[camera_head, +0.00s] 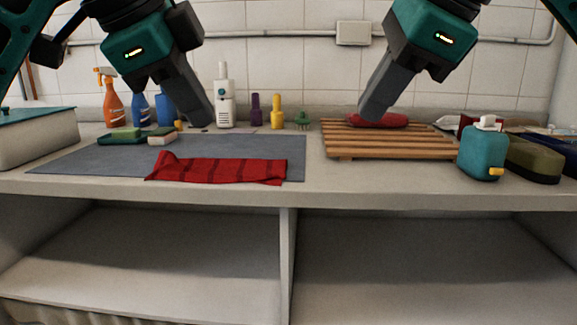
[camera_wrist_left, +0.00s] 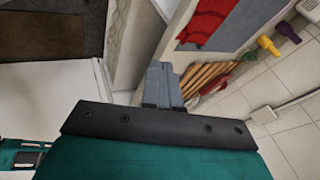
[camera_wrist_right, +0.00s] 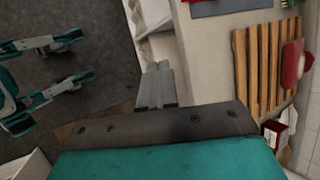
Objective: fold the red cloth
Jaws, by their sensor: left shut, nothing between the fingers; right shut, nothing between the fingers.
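The red cloth (camera_head: 218,170) with darker stripes lies on the front right part of the grey mat (camera_head: 90,158). Its left end is uneven and its front edge reaches the mat's front edge. Part of the cloth also shows in the left wrist view (camera_wrist_left: 206,20). My left gripper (camera_head: 207,122) is shut and empty, above and behind the cloth. My right gripper (camera_head: 368,116) is shut and empty, above the wooden rack at the right, apart from the cloth. The shut fingers also show in the left wrist view (camera_wrist_left: 160,68) and the right wrist view (camera_wrist_right: 157,68).
A slatted wooden rack (camera_head: 400,143) holds a red object (camera_head: 380,120). A teal container (camera_head: 484,152) stands at the right. Sponges (camera_head: 125,133) lie on the mat's back. Bottles (camera_head: 225,103) line the wall. Open shelves are below the counter.

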